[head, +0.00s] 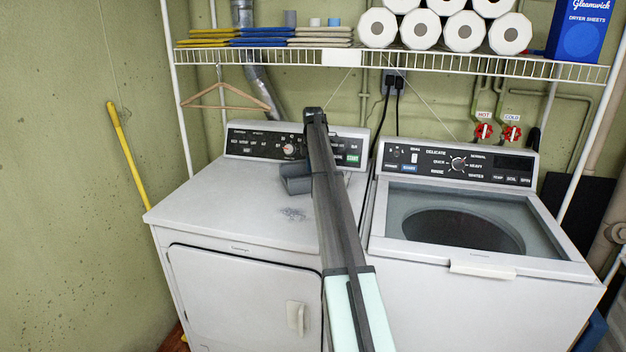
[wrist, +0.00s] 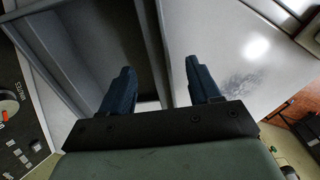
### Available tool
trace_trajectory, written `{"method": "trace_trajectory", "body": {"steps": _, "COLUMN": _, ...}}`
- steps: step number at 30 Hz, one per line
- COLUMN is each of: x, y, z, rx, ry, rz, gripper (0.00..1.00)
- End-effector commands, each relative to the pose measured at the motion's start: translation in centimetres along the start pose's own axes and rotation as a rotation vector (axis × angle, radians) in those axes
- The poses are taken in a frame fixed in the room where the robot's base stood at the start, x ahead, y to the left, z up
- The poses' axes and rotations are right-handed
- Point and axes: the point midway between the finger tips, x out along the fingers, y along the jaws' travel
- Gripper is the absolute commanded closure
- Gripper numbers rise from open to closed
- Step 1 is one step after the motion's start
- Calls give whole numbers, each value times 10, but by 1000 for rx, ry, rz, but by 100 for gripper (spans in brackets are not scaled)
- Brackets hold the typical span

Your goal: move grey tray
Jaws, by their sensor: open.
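The grey tray (head: 297,186) is on top of the left-hand white machine, near its control panel, partly hidden behind my arm in the head view. In the wrist view the tray (wrist: 155,35) fills the upper left, with its dark inside and raised walls showing. My gripper (wrist: 161,86) is open, its two dark blue fingers spread apart. One tray wall runs down into the gap between the fingers in the picture; I cannot tell whether either finger touches it. In the head view my gripper is mostly hidden by my arm.
The left machine's top (head: 215,200) is bare in front except for a grey smudge (head: 292,214). The right-hand washer (head: 480,310) has an open tub (head: 455,230). A wire shelf (head: 400,60) with paper rolls and folded cloths hangs above. A hanger (head: 225,98) hangs below it.

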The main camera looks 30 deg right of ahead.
Motion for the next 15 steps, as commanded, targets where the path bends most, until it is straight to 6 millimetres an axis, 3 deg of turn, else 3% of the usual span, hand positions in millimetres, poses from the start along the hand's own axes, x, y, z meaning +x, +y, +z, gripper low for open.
{"method": "trace_trajectory", "body": {"steps": 6, "x": -44, "y": 1, "z": 0, "rx": 0, "ry": 0, "rz": 1, "gripper": 38}}
{"method": "trace_trajectory", "body": {"steps": 15, "x": -78, "y": 0, "z": 0, "rx": 0, "ry": 0, "rz": -1, "gripper": 38}}
